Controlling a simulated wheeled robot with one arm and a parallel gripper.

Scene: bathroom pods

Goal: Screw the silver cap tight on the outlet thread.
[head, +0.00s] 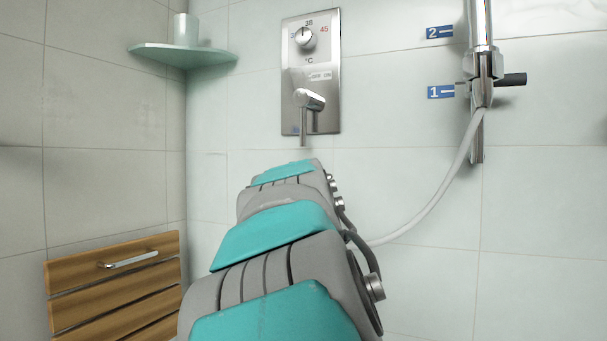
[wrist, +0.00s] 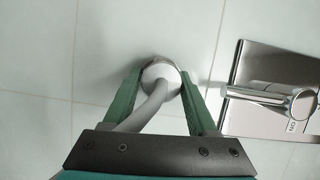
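In the wrist view the silver cap (wrist: 149,67) is a round shiny ring at the wall, with the pale grey hose (wrist: 147,107) coming out of its middle and bending down left under my gripper's palm. My gripper (wrist: 161,73) has its two green fingers on either side of the cap, the tips against its left and right edges. The outlet thread is hidden behind the cap, so I cannot tell how far the cap sits on it. In the head view my arm hides the gripper, cap and outlet; the hose (head: 433,203) runs out from behind the arm.
A steel control panel (head: 328,75) with a dial and lever (head: 310,100) is above my arm; the lever also shows right of my gripper in the wrist view (wrist: 262,97). A shower rail (head: 480,22) stands right, a corner shelf (head: 205,56) and a wooden slatted seat (head: 75,275) left.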

